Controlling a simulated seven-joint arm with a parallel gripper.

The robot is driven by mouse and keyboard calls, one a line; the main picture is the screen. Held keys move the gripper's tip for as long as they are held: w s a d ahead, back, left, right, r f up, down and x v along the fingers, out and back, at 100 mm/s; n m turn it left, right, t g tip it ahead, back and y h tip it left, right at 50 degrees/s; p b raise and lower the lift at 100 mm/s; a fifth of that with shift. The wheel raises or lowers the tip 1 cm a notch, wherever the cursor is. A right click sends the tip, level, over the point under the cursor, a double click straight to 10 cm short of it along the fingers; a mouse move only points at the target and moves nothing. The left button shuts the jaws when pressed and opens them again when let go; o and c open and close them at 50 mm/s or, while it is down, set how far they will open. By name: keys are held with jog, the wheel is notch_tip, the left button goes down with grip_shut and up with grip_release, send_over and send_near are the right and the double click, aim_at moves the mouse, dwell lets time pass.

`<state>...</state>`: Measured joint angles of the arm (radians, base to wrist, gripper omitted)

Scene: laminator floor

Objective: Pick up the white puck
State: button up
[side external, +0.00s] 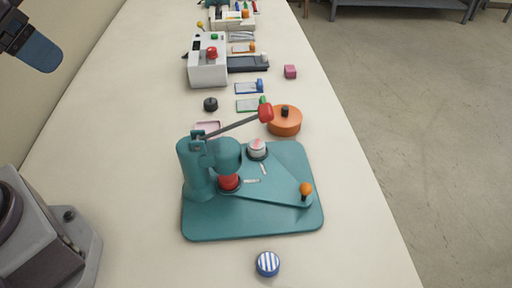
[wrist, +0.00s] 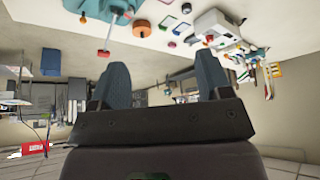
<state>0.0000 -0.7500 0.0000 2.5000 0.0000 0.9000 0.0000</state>
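A round puck with a white top and a pinkish-red mark (side external: 257,146) sits in a dark round holder on the teal press (side external: 205,220), near the back of its base. A blue-and-white striped puck (side external: 267,263) lies on the table in front of the press. My gripper (wrist: 162,75) is open in the wrist view, its two blue fingers wide apart with nothing between them. In the side view a blue finger of my gripper (side external: 40,52) shows at the upper left, high and far from the pucks. I cannot make out the white-topped puck in the wrist view.
The press has a grey lever with a red knob (side external: 265,112) reaching over its back edge, and an orange-knobbed pin (side external: 306,189). An orange round container (side external: 285,122), a dark knob (side external: 210,104) and a white machine (side external: 207,68) stand behind. The table's front right is clear.

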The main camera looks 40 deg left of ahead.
jog(key=m+g, duration=0.5)
jog(key=m, duration=0.4)
send_over(257, 145)
notch_tip(257, 145, down, 17)
jog(key=shift+g, duration=0.3)
jog(key=f, duration=0.9)
jog(key=shift+w+d+f, duration=0.1)
jog(key=shift+d+f, duration=0.05)
jog(key=shift+d, duration=0.1)
jog(key=shift+a+f, duration=0.15)
jog(key=shift+f, duration=1.4)
jog(key=shift+a+f, duration=0.1)
jog(key=shift+f, duration=1.45)
